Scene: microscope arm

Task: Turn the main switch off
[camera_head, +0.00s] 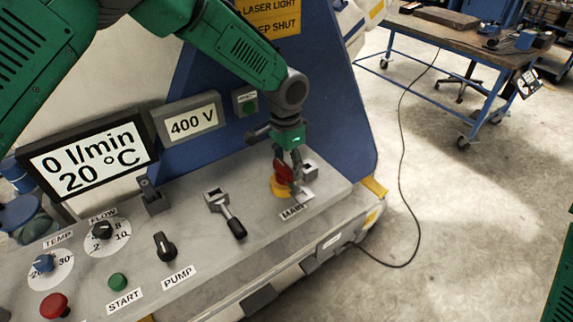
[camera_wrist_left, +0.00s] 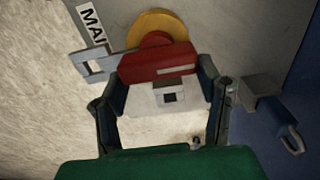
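The main switch is a red handle (camera_head: 283,172) on a yellow round base (camera_head: 281,188), near the right end of the grey control panel, behind the MAIN label (camera_head: 293,212). My left gripper (camera_head: 290,172) reaches down over it. In the left wrist view the red handle (camera_wrist_left: 158,62) lies between the two fingertips (camera_wrist_left: 163,75), one at each end, with the yellow base (camera_wrist_left: 160,28) beyond. The fingers stand well apart; whether they press on the handle cannot be told. A pale metal piece with a square hole (camera_wrist_left: 170,97) also shows between them. My right gripper is out of view.
A grey lever (camera_head: 227,211) stands left of the switch. Further left are the PUMP knob (camera_head: 165,246), green START button (camera_head: 118,281), red button (camera_head: 54,305) and FLOW dial (camera_head: 103,230). The displays (camera_head: 88,155) stand behind. Open floor lies to the right.

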